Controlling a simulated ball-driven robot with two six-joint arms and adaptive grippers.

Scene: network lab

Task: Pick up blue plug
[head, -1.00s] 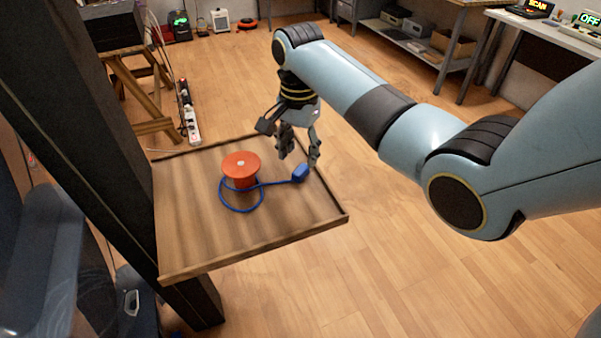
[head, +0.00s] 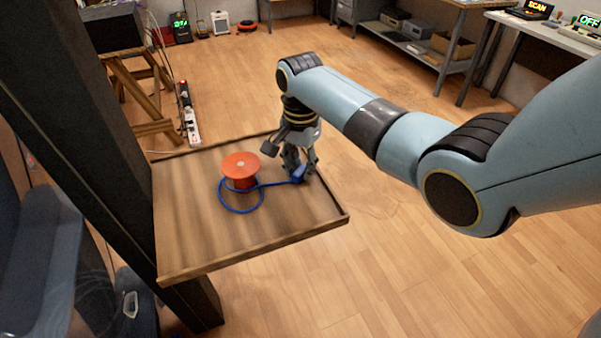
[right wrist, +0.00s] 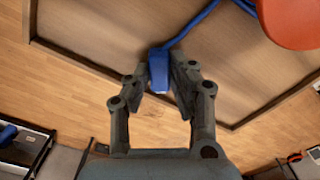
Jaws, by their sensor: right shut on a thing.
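The blue plug (head: 298,173) is at the right part of the wooden tray (head: 200,262), at the end of a blue cable (head: 240,209). The cable loops beside and runs to a red spool (head: 241,163) standing on the tray. My right gripper (head: 300,170) points down at the plug, and its fingers partly hide it in the head view. In the right wrist view the plug (right wrist: 158,72) sits between the two fingertips (right wrist: 160,80), which are closed on it. Whether the plug touches the tray is hard to tell. My left gripper is not in view.
The tray has a raised rim and is fixed beside a dark post (head: 100,150) at the left. A power strip (head: 188,118) lies on the floor behind it. A shelf bench (head: 415,45) stands at the back right. The tray's front is clear.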

